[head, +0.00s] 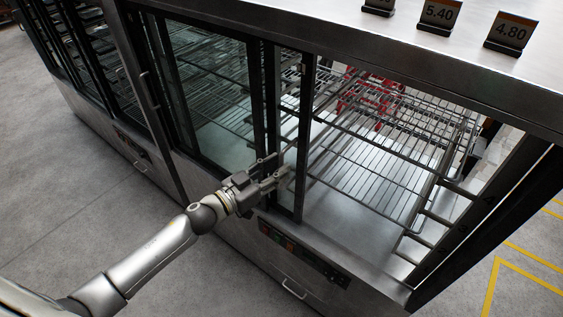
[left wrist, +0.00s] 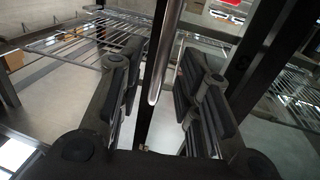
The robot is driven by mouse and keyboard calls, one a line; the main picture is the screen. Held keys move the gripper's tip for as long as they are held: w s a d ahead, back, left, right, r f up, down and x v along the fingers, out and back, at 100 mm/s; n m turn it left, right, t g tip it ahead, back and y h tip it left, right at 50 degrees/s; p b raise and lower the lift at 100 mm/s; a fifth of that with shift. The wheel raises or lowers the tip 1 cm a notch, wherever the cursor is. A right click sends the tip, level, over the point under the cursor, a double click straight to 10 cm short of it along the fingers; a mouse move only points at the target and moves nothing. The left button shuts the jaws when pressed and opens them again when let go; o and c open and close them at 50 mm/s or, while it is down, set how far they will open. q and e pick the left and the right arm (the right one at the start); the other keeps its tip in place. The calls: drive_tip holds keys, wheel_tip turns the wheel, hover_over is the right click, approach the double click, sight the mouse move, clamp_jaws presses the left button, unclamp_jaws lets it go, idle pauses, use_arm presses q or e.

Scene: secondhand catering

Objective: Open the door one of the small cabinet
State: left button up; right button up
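The small cabinet (head: 345,275) is a steel display case with dark-framed glass and wire shelves, in the middle and right of the head view. A dark-framed glass panel (head: 210,95) covers its left part. A narrow dark-framed door section (head: 303,130) stands beside the wide bay on the right. My left gripper (head: 278,172) is at the lower part of this frame. In the left wrist view, a vertical metal handle bar (left wrist: 165,50) runs between my left gripper's fingers (left wrist: 150,85), which are apart, with gaps visible. My right gripper is out of view.
Price signs (head: 438,15) stand on the steel top. Wire shelves (head: 375,160) fill the right bay. A control panel (head: 300,250) and lower handle (head: 293,289) are below. Another glass-fronted cabinet (head: 85,60) is at left. Grey floor (head: 60,190) is clear in front.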

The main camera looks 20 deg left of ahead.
use_arm(q)
drive_tip(key=shift+x, duration=1.1)
drive_tip(key=shift+c, duration=0.5)
clamp_jaws()
